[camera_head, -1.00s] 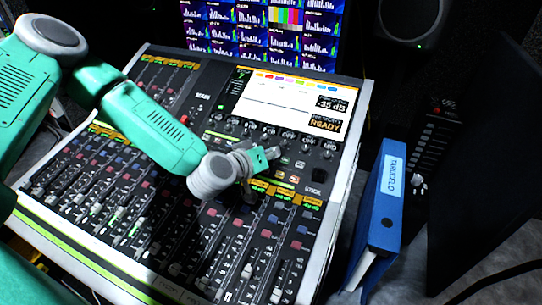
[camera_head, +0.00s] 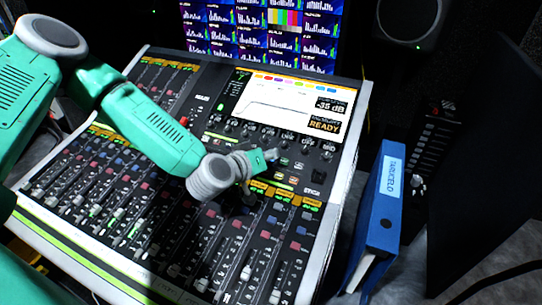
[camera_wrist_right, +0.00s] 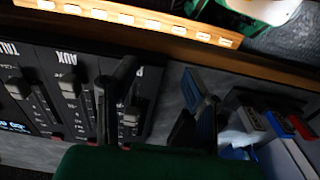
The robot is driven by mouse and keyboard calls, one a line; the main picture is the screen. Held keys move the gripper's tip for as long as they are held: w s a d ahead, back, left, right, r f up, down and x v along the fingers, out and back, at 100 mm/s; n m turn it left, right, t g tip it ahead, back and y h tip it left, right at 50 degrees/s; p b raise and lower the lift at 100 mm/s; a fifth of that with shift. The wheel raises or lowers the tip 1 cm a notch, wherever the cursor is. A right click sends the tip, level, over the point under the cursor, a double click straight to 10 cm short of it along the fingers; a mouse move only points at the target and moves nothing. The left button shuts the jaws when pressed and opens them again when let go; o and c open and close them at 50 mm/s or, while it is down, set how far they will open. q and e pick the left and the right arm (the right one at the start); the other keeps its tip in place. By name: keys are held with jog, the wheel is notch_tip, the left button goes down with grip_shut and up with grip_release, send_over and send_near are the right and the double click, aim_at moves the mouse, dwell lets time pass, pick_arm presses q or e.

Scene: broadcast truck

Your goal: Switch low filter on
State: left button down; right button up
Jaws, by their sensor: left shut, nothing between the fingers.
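The mixing console (camera_head: 150,262) fills the middle of the head view, with a bright screen (camera_head: 290,103) at its upper right. The screen shows a curve that rises at its left end and then runs flat, with "-35 dB" and "READY" beside it. The low filter switch itself is too small to pick out. My left gripper (camera_head: 270,156) is shut and empty over the buttons and knobs just below the screen; its fingertips hide some controls, and I cannot tell if they touch. My right gripper (camera_wrist_right: 160,105) shows two dark fingers spread apart, with nothing visible between them.
A blue binder (camera_head: 383,205) stands right of the console. A dark fader unit (camera_head: 432,150) is behind it. A monitor wall (camera_head: 262,35) and a speaker (camera_head: 412,20) are at the back. The right wrist view shows faders (camera_wrist_right: 68,88), a lit strip (camera_wrist_right: 125,18) and several binders (camera_wrist_right: 250,120).

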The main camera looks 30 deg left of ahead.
pick_arm(q)
jog(key=shift+s+a+r+p, duration=0.2)
jog(key=shift+r+p, duration=0.2)
jog(key=shift+r, duration=0.15)
pick_arm(e)
jog(key=shift+r, duration=0.55)
pick_arm(q)
jog(key=shift+s+a+r, duration=0.1)
jog(key=shift+a, duration=0.1)
pick_arm(e)
jog(key=shift+a, duration=0.1)
jog(key=shift+r, duration=0.1)
pick_arm(q)
jog(key=r+p, duration=0.1)
jog(key=s+r+p, duration=0.1)
jog(key=r+p, duration=0.1)
jog(key=s+r+p, duration=0.1)
jog(key=shift+r, duration=0.3)
pick_arm(e)
notch_tip(320, 180, up, 4)
jog(key=shift+r, duration=0.1)
pick_arm(q)
jog(key=shift+f, duration=0.1)
